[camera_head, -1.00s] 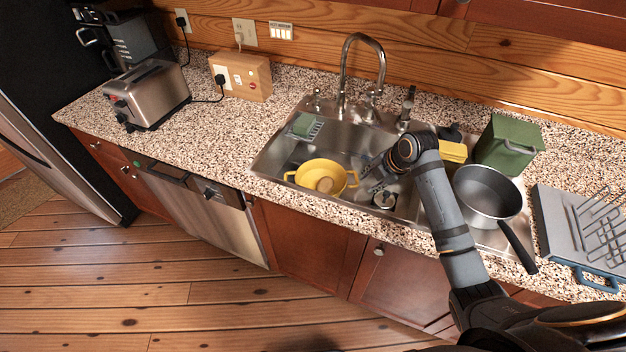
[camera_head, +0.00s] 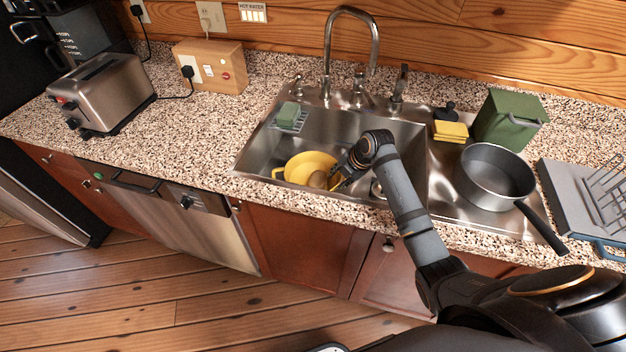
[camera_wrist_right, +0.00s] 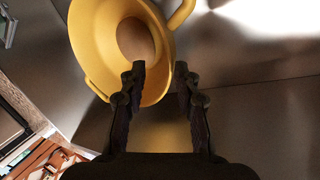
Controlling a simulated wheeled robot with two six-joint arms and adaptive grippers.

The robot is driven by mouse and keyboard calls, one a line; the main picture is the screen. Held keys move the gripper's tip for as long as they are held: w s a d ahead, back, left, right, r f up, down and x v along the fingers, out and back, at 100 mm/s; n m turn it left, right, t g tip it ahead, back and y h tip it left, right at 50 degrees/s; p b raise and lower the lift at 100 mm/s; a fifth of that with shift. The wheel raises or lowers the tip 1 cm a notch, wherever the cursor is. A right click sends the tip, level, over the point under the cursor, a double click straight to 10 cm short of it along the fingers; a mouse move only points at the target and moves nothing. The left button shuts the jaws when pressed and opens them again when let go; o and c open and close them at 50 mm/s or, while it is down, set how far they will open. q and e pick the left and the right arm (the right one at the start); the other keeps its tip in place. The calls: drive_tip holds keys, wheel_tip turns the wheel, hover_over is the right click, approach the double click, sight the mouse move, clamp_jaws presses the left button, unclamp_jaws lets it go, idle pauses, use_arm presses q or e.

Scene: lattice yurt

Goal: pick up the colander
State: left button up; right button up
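The colander (camera_head: 297,162) is yellow with two side handles and sits in the left basin of the sink. A round brown item (camera_head: 318,179) lies inside it. My right gripper (camera_head: 344,172) is at the colander's right rim. In the right wrist view the colander (camera_wrist_right: 95,35) fills the upper left, and the brown item (camera_wrist_right: 135,40) shows inside it. The right gripper (camera_wrist_right: 159,72) is open there, with one finger over the colander's inside and the other just beyond its rim. A gap shows between the fingers. My left gripper is not in view.
The steel sink (camera_head: 262,150) has a tall faucet (camera_head: 328,60) behind it. A green sponge (camera_head: 289,112) lies at the back left. A pan (camera_head: 497,178), yellow sponges (camera_head: 450,131) and a green bin (camera_head: 508,120) stand right of my arm. A toaster (camera_head: 100,95) stands far left.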

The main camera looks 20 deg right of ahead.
sight(334, 184)
drive_tip(key=shift+s+a+p+x, duration=0.15)
drive_tip(key=shift+p+x, duration=0.15)
drive_tip(key=shift+x, duration=1.1)
drive_tip(key=shift+s+a+p+x, duration=0.15)
drive_tip(key=shift+p+x, duration=0.1)
drive_tip(key=shift+x, duration=1.2)
drive_tip(key=shift+d, duration=0.1)
clamp_jaws()
